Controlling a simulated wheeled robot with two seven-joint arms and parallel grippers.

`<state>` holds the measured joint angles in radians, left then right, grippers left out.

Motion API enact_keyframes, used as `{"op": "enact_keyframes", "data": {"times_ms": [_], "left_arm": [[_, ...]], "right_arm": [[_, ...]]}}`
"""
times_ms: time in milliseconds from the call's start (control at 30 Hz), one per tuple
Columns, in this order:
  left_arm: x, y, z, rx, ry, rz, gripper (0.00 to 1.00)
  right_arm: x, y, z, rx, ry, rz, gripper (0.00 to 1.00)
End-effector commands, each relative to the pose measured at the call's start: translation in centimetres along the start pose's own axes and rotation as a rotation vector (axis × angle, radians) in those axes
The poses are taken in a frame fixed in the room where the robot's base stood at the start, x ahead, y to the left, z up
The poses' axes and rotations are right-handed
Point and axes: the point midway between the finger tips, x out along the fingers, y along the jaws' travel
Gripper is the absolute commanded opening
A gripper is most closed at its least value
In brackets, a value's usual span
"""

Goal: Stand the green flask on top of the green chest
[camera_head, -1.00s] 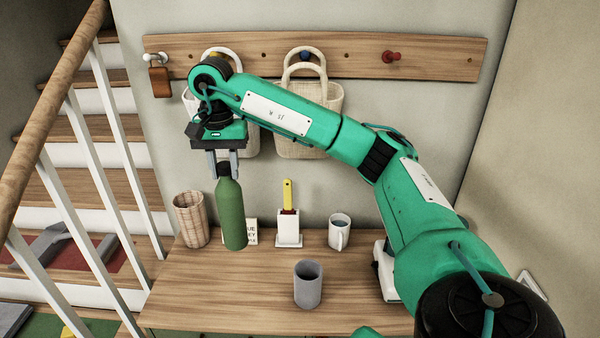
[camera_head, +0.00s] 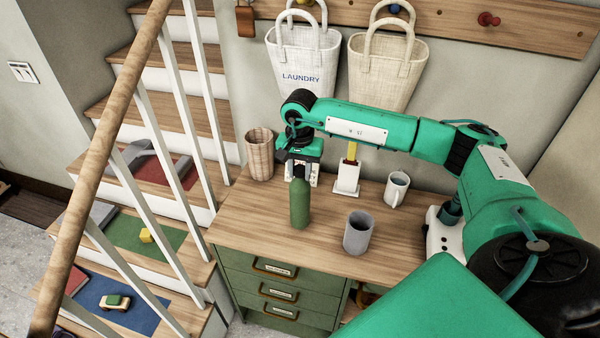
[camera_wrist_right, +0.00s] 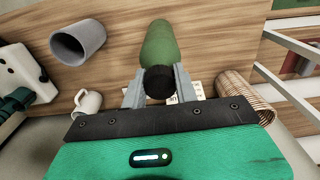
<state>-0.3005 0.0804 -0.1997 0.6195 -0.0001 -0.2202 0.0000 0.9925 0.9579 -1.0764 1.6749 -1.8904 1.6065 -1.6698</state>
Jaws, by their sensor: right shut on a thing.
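The green flask (camera_head: 300,205) with a black cap hangs upright in my right gripper (camera_head: 300,178). In the wrist view the two grey fingers are shut on the black cap (camera_wrist_right: 158,83), with the green body (camera_wrist_right: 158,42) beyond. The green chest has a wooden top (camera_head: 250,215) and green drawers with brown handles (camera_head: 268,290). The flask is over the left part of this top, its base close to the wood; I cannot tell whether it touches. My left gripper is not in view.
A grey cup (camera_head: 358,233) stands to the right of the flask. A wicker basket (camera_head: 260,155), a white holder (camera_head: 347,178) and a white mug (camera_head: 396,188) stand behind. Stairs with a railing (camera_head: 110,140) are on the left. Bags (camera_head: 305,60) hang above.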

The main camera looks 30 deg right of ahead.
Motion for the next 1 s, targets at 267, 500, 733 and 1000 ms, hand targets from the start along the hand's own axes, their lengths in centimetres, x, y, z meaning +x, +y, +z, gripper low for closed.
{"op": "enact_keyframes", "data": {"times_ms": [267, 500, 733, 1000], "left_arm": [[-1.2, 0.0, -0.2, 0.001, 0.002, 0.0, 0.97], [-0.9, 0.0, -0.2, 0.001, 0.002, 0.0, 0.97], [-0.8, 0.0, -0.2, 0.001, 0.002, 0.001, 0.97], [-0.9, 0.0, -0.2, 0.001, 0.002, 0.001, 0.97]], "right_arm": [[2.4, 0.0, 0.0, 0.001, 0.0, 0.0, 0.0], [2.6, 0.0, 0.0, 0.001, 0.0, 0.0, 0.0], [2.7, 0.0, 0.0, 0.001, -0.001, 0.001, 0.51], [2.6, 0.0, 0.0, 0.001, -0.001, 0.001, 0.51]]}}
